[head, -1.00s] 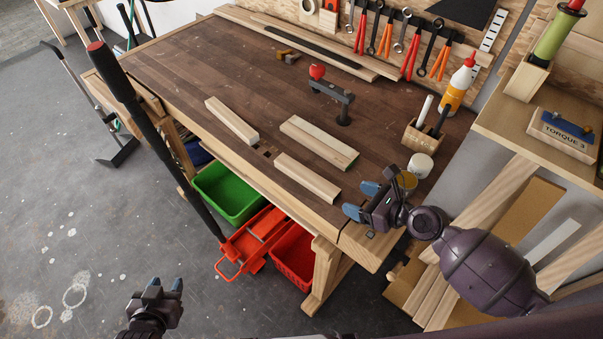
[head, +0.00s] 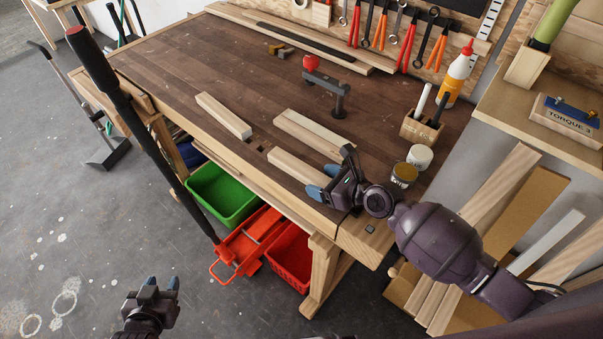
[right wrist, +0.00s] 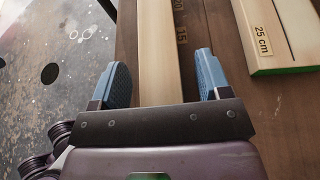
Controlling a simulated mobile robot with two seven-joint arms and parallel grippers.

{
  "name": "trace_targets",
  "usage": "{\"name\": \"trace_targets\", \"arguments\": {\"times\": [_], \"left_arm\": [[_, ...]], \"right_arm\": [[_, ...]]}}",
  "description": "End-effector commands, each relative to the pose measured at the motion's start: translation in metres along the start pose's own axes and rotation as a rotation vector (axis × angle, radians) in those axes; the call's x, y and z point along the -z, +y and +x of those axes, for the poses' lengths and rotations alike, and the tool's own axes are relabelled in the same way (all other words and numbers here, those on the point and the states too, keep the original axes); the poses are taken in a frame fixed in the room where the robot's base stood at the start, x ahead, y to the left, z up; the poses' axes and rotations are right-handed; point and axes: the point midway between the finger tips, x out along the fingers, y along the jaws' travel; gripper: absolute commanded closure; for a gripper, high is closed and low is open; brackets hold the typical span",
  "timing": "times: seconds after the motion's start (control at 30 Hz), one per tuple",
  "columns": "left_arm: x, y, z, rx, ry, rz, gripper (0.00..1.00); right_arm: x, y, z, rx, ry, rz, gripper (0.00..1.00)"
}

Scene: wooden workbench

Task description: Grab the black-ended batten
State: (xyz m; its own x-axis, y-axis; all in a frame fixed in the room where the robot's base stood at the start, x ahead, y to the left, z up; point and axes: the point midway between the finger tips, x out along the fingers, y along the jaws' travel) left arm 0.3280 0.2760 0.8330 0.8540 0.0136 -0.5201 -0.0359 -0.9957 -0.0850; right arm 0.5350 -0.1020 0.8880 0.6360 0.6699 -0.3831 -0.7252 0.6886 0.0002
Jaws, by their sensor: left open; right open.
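Three pale wooden battens lie on the workbench: a left one (head: 223,115), a back one (head: 312,132) and a front one (head: 297,168). I cannot see a black end on any of them. My right gripper (head: 324,182) is open at the near end of the front batten. In the right wrist view, that batten (right wrist: 158,45) runs between the two open blue fingers, with gaps on both sides. The back batten (right wrist: 283,30) there has a "25 cm" label and a green end. My left gripper (head: 161,284) is open and empty, low over the floor.
A dark clamp-like tool (head: 325,85) with a red knob stands behind the battens. Right of them are a tin (head: 403,174), a white pot (head: 419,156) and a wooden holder (head: 421,128). Green (head: 222,192) and red (head: 290,260) bins sit below the bench edge.

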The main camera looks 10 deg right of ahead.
Motion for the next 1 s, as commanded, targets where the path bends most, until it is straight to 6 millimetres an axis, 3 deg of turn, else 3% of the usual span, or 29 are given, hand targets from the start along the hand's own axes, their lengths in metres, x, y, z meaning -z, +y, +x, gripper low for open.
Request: {"name": "trace_targets", "arguments": {"times": [0.2,0.57,0.83,1.0], "left_arm": [[0.005,0.0,0.0,0.0,0.009,0.001,0.57],[0.004,0.0,0.0,0.0,0.01,0.001,0.57],[-0.001,-0.001,-0.002,0.001,-0.001,0.0,0.57],[0.003,-0.002,-0.006,0.002,-0.005,0.0,0.57]], "right_arm": [[-0.001,0.0,0.0,0.0,0.0,0.0,0.3],[0.0,0.0,0.0,0.0,0.0,0.0,0.85],[-0.003,0.0,-0.001,0.0,-0.001,0.0,0.85],[-0.018,0.001,-0.007,0.0,-0.005,0.001,0.85]]}}
